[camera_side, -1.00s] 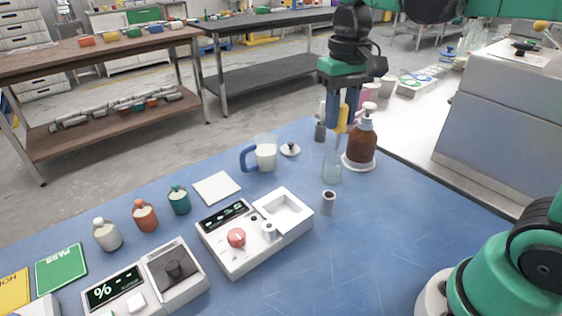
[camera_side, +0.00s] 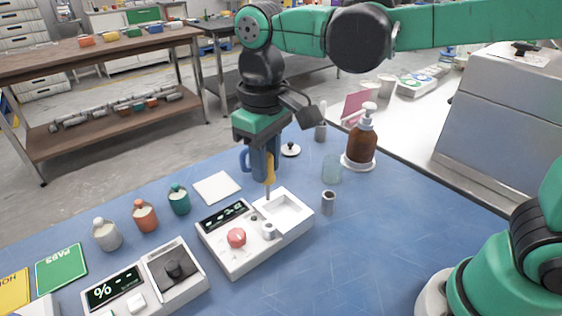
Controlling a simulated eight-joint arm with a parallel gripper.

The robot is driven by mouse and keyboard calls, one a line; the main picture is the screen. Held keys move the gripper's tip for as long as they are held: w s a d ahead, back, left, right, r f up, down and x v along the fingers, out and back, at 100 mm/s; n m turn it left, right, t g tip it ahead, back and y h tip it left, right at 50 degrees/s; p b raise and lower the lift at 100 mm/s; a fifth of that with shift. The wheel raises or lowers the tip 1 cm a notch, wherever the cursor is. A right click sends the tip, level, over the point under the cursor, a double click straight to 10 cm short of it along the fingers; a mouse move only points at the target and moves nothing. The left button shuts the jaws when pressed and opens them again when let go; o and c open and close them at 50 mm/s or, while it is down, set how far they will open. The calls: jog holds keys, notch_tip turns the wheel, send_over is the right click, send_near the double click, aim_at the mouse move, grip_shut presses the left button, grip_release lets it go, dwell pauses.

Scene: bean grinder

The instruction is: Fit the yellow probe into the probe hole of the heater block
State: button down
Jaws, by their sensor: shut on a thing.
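My gripper (camera_side: 263,176) points down with its blue fingers shut on the yellow probe (camera_side: 270,170). The probe is upright, with its thin grey tip just above the back part of the white heater block (camera_side: 243,260). The block has a dark display, a red knob (camera_side: 236,238), a short grey cylinder (camera_side: 268,231) and a square recess (camera_side: 284,210) at its right. A small dark spot near the cylinder may be the probe hole; I cannot tell for sure. I cannot see the tip touching the block.
A mug, mostly hidden, stands behind my gripper. A glass beaker (camera_side: 332,168), a grey cylinder (camera_side: 328,202) and a brown pump bottle (camera_side: 361,143) stand to the right. A scale (camera_side: 187,286), several small bottles and a white pad (camera_side: 216,187) lie to the left.

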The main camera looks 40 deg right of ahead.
aim_at(267, 200)
jog(key=shift+f, duration=2.7)
jog(key=shift+f, duration=1.5)
dwell(1.3)
jog(key=shift+c, duration=0.2)
grip_release()
jog(key=shift+r, duration=0.1)
jog(key=shift+r, duration=3.45)
